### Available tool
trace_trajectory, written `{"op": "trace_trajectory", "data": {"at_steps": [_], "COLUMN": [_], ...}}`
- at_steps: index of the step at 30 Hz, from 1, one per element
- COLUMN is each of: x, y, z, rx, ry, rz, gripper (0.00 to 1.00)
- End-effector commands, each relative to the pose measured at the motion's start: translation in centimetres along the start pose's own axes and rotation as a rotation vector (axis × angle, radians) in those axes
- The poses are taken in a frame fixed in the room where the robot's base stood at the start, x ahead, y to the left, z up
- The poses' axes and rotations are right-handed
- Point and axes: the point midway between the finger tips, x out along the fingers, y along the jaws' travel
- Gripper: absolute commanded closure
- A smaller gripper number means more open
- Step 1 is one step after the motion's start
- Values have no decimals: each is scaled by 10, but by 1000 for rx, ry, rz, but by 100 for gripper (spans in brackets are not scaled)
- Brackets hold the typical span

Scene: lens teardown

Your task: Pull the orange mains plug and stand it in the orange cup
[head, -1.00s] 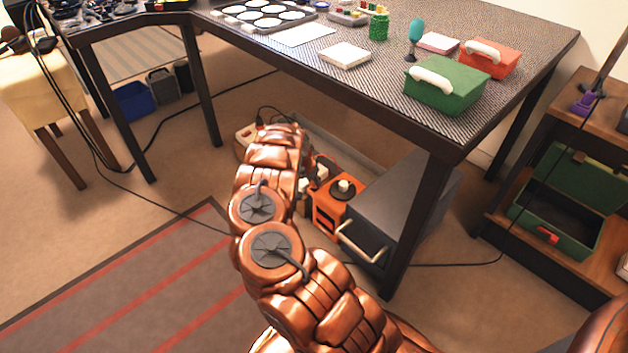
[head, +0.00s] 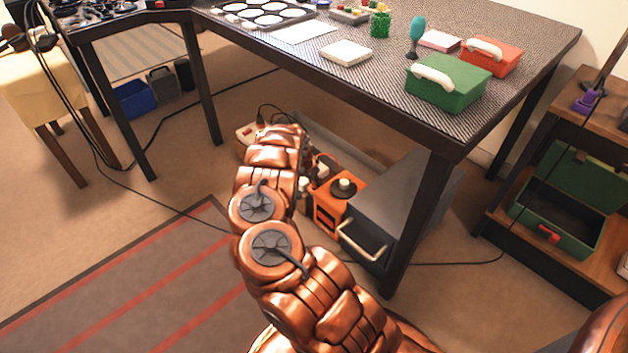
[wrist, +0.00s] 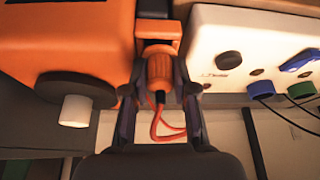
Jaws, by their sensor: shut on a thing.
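The orange mains plug (wrist: 158,72) is upright between the two fingers of my gripper (wrist: 160,92) in the wrist view. The fingers are shut on its sides, and a red cord loops from its near end. An orange squared piece (wrist: 160,28) sits directly beyond the plug; I cannot tell whether it is the orange cup or whether the plug touches it. A white socket block (wrist: 228,60) is to the right, apart from the plug. In the head view my copper arm hides the gripper and the plug.
A large orange box (wrist: 60,40) with a dark-and-white knob is close on the left. Blue (wrist: 262,90) and green (wrist: 300,89) plugs are at the white block. In the head view, a dark cabinet (head: 385,215) and table leg (head: 415,220) stand right of my arm.

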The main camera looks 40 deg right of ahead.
Motion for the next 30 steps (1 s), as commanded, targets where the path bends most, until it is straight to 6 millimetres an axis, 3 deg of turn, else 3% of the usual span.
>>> {"op": "trace_trajectory", "data": {"at_steps": [2, 3, 11, 30], "x": [4, 4, 4, 2], "y": [8, 8, 9, 4], "z": [2, 2, 2, 2], "rx": [3, 3, 3, 0], "ry": [-8, -8, -9, -5], "rz": [15, 16, 18, 8], "gripper": [100, 71, 44, 44]}}
